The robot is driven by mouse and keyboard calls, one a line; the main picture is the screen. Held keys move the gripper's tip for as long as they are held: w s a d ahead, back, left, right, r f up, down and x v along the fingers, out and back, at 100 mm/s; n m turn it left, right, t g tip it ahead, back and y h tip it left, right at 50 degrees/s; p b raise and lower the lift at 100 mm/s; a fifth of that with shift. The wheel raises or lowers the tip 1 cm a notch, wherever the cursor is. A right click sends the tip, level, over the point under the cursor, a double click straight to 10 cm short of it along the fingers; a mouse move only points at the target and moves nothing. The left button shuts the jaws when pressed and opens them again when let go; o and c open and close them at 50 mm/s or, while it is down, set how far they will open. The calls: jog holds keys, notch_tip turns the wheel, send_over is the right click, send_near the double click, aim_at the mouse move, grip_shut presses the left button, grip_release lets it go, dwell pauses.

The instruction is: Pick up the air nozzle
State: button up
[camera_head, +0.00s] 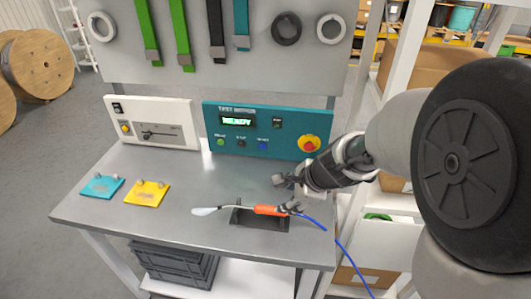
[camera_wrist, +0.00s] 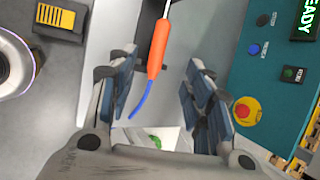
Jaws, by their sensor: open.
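The air nozzle (camera_head: 268,210) has an orange handle, a pale grey tip pointing left and a blue hose running off the table's front right edge. It lies across a black holder (camera_head: 245,217) near the front right of the table. In the wrist view the orange handle (camera_wrist: 157,48) and hose show between the finger lines, towards the far side. My gripper (camera_head: 287,194) is open and empty, just above the hose end of the handle. In the wrist view my gripper (camera_wrist: 158,70) has clear space between its fingers and the handle. Contact cannot be seen.
A teal test panel (camera_head: 270,145) with a red stop button stands behind the nozzle, and a white panel (camera_head: 150,124) stands to its left. Teal (camera_head: 100,189) and yellow (camera_head: 147,196) plates lie on the left. The table between is clear. A shelf (camera_head: 385,215) stands at right.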

jog(key=b, duration=0.5)
send_near(269, 209)
jog(key=x, duration=0.5)
jog(key=shift+s, duration=0.1)
jog(key=b+x, duration=0.2)
jog(key=x, duration=0.4)
jog(key=shift+f, duration=0.15)
jog(key=shift+c, duration=0.6)
grip_shut()
